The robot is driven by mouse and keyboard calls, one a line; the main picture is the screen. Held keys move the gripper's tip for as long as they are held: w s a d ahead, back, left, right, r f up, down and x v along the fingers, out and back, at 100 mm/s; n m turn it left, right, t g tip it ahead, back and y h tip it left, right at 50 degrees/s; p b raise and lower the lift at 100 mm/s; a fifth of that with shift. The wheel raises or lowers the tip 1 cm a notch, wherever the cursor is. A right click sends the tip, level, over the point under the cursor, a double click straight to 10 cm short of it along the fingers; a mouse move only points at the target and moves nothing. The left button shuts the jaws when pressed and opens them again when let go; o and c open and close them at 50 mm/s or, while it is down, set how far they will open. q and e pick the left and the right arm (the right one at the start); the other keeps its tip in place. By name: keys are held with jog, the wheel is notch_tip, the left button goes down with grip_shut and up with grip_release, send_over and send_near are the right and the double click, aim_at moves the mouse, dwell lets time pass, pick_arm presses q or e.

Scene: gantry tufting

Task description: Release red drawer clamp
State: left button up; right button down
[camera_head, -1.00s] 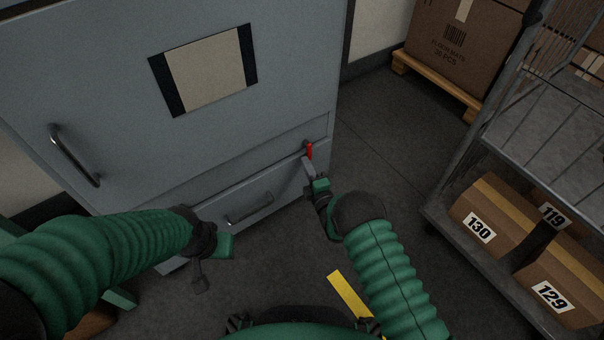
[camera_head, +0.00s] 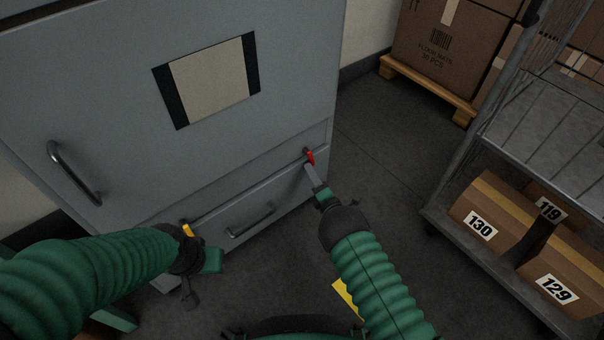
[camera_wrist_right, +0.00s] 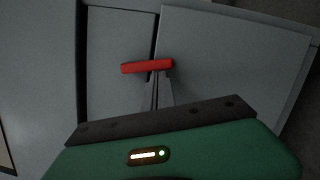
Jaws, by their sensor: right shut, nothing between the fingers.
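The red clamp (camera_head: 310,157) sits at the right end of the seam above the grey cabinet's bottom drawer (camera_head: 270,203). In the head view its lever leans slightly. In the right wrist view the red clamp (camera_wrist_right: 147,67) lies almost level across the seam. My right gripper (camera_head: 309,170) is shut and empty, its fingertips at the lever's lower edge. The fingertips (camera_wrist_right: 158,78) in the wrist view reach the red bar; whether they press on it I cannot tell. My left gripper (camera_head: 190,296) hangs in front of the cabinet's lower left; its finger opening is unclear.
The drawer has a bar handle (camera_head: 251,220), the door another (camera_head: 75,174). A wire cart (camera_head: 458,222) with boxes stands at right. Floor between cabinet and cart is clear.

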pick_arm(q)
jog(key=shift+w+d+r+p, duration=0.2)
jog(key=shift+d+r+p, duration=0.2)
jog(key=shift+r+p, duration=0.2)
pick_arm(e)
jog(key=w+d+r+n+y, duration=0.1)
jog(key=w+d+r+n, duration=0.1)
jog(key=d, duration=0.3)
jog(key=shift+w+r+n+t, duration=0.2)
jog(key=shift+w+n+t, duration=0.1)
jog(key=shift+w+n, duration=0.5)
jog(key=shift+r, duration=0.1)
